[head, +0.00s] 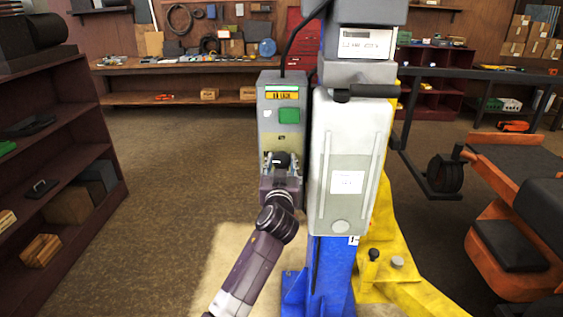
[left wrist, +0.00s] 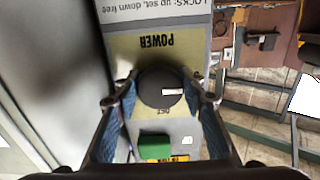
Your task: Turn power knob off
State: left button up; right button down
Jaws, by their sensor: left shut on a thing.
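The power knob (head: 281,158) is a round black knob low on the front of a grey control box (head: 268,128) on the lift column. In the left wrist view, the knob (left wrist: 158,83) sits upside down on a yellowish plate (left wrist: 125,48) marked POWER. A short white mark on the knob lies to the right of its centre. My left gripper (head: 281,163) is at the knob in the head view. In the left wrist view, its fingers (left wrist: 159,100) stand on both sides of the knob, shut on it. My right gripper is not in view.
A green button (head: 289,115) sits above the knob. A tall white cover (head: 345,150) stands close on the right, on the blue column (head: 332,265). A dark shelf (head: 60,150) is at left, an orange-and-black mower (head: 500,240) at right. Open floor lies between the shelf and column.

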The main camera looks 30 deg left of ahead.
pick_arm(q)
jog(key=shift+m, duration=0.3)
jog(key=m+p, duration=0.1)
jog(key=m, duration=0.2)
jog(key=shift+m, duration=0.4)
jog(key=m+p, duration=0.1)
jog(key=m, duration=0.3)
jog(key=shift+a+r+m, duration=0.1)
jog(key=shift+m, duration=0.2)
jog(key=m+p, duration=0.2)
jog(key=m, duration=0.2)
jog(key=shift+m+p, duration=0.85)
jog(key=shift+m, duration=1.65)
jog(key=shift+s, duration=0.1)
jog(key=o, duration=1.1)
jog(key=shift+o, duration=0.2)
